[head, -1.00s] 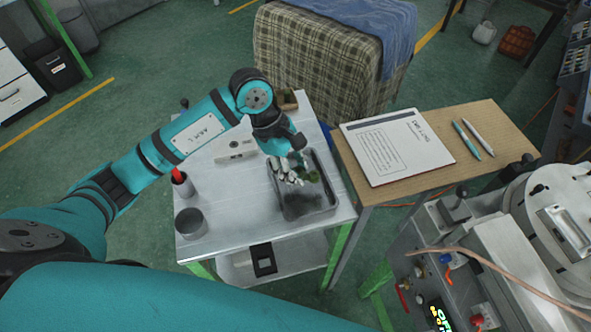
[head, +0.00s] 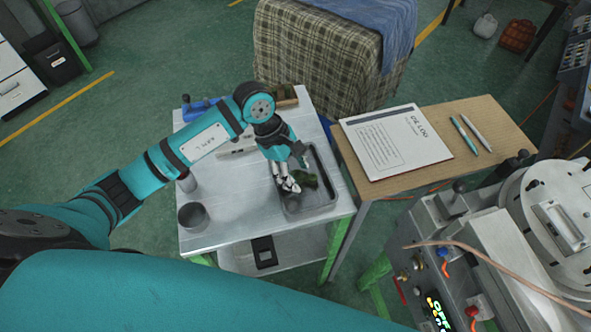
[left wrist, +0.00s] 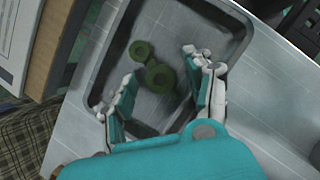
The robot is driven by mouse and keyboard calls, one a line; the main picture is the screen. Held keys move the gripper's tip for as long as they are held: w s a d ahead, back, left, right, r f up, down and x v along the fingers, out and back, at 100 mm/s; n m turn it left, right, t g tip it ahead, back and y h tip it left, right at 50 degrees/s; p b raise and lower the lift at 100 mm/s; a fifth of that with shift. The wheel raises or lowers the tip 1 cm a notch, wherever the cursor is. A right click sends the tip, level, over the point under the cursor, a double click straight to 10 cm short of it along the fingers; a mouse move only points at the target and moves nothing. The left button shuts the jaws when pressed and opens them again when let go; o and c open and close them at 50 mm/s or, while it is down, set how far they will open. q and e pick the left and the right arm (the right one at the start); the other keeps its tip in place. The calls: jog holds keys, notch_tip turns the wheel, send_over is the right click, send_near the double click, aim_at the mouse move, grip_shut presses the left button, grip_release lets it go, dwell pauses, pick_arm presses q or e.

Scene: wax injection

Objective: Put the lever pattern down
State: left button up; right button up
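The lever pattern (left wrist: 152,65) is dark green with two round ends. It lies in the grey tray (left wrist: 240,38) on the metal table, and in the head view it shows (head: 307,180) just right of my fingers. My left gripper (left wrist: 160,88) is open over the tray. Its fingers are spread to either side of the lever pattern, with gaps between them and it. In the head view the gripper (head: 287,184) reaches down into the tray's left part. My right gripper is not in view.
A dark round cup (head: 193,216) stands at the table's front left. A blue object (head: 195,108) and a wooden box (head: 284,97) are at the back. A machine (head: 480,240) stands at right.

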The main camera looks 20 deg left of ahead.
pick_arm(q)
jog(key=shift+r, duration=0.15)
jog(key=shift+a+r, duration=0.15)
jog(key=shift+r, duration=0.05)
jog(key=b+v, duration=0.2)
jog(key=v, duration=0.9)
jog(key=shift+r, duration=0.3)
jog(key=shift+s+f, duration=0.1)
